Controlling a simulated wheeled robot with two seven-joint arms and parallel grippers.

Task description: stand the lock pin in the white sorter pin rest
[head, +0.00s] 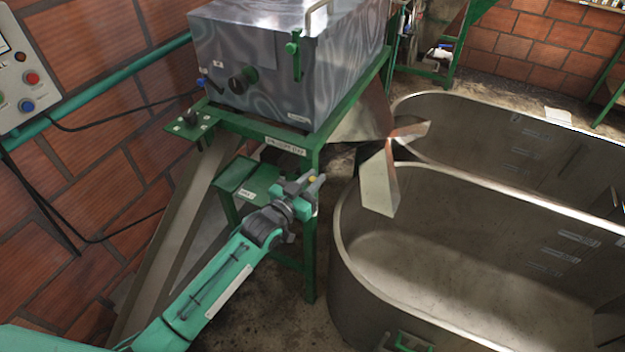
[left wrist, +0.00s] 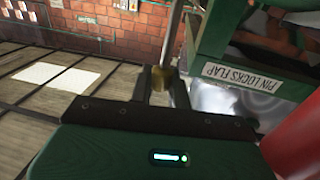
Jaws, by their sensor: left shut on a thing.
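My left gripper (head: 312,182) is in front of the green machine stand in the head view, above a small green shelf. In the left wrist view its two dark fingers (left wrist: 163,88) are shut on a small brass-coloured piece (left wrist: 161,84), which seems to be part of the lock pin. A thin grey metal rod (left wrist: 173,38) rises just above it; I cannot tell whether it belongs to the pin. A yellowish spot (head: 313,179) shows between the fingers in the head view. I cannot pick out the white sorter pin rest for certain. My right gripper is not in view.
A grey metal machine box (head: 285,75) sits on a green frame (head: 312,225). A small green shelf (head: 240,172) is below it. A large steel tank (head: 345,225) stands at right. A "PIN LOCKS FLAP" label (left wrist: 240,79) and a red cylinder (left wrist: 296,148) are close in the left wrist view.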

